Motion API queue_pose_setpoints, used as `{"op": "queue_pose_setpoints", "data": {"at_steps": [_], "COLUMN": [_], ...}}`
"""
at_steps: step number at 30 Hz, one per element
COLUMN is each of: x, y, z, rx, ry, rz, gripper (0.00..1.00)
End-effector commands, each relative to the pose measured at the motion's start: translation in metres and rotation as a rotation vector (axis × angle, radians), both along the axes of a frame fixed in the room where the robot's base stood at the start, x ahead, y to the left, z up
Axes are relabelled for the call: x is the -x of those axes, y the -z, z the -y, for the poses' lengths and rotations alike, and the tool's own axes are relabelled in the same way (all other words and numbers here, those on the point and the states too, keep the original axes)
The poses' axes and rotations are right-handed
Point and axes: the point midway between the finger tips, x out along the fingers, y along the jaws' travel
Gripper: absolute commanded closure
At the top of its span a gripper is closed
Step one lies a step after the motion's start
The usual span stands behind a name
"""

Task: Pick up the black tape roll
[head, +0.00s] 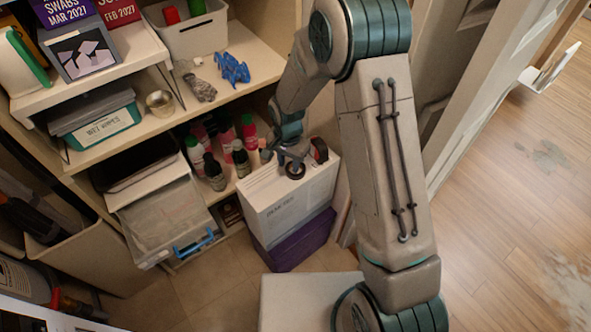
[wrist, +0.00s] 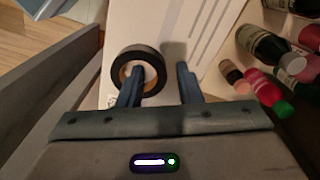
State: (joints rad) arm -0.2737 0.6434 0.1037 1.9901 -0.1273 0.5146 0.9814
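The black tape roll (wrist: 118,67) with a tan core lies flat on top of a white box; it also shows in the head view (head: 295,171), partly under my gripper (head: 292,158). In the wrist view my gripper (wrist: 160,70) is open, its two fingers apart. The left finger's tip overlaps the roll's hole, and the right finger is outside the ring, so the roll's right wall shows between them. I cannot tell how deep the left finger reaches. The right finger casts a shadow on the box.
The white box (head: 290,205) stands on a purple box (head: 292,240). A dark and red roll (head: 319,150) sits at the box's back right. Several bottles (head: 214,172) stand close by on the shelf. A door frame (head: 490,90) rises to the right.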

Motion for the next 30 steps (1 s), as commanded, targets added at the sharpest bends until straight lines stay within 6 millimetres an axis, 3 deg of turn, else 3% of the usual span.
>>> {"op": "queue_pose_setpoints", "data": {"at_steps": [6,9,10,23,30], "x": [0.0,0.0,0.0,0.0,-0.001], "y": [0.0,0.0,0.0,-0.003,-0.032], "z": [0.0,0.0,0.0,0.0,-0.001], "rx": [-0.001,-0.001,-0.001,0.0,-0.002], "ry": [0.0,0.0,0.0,0.0,0.0], "rz": [0.0,0.0,0.0,0.001,0.005], "gripper": [0.68,0.96,1.0,1.0,1.0]}}
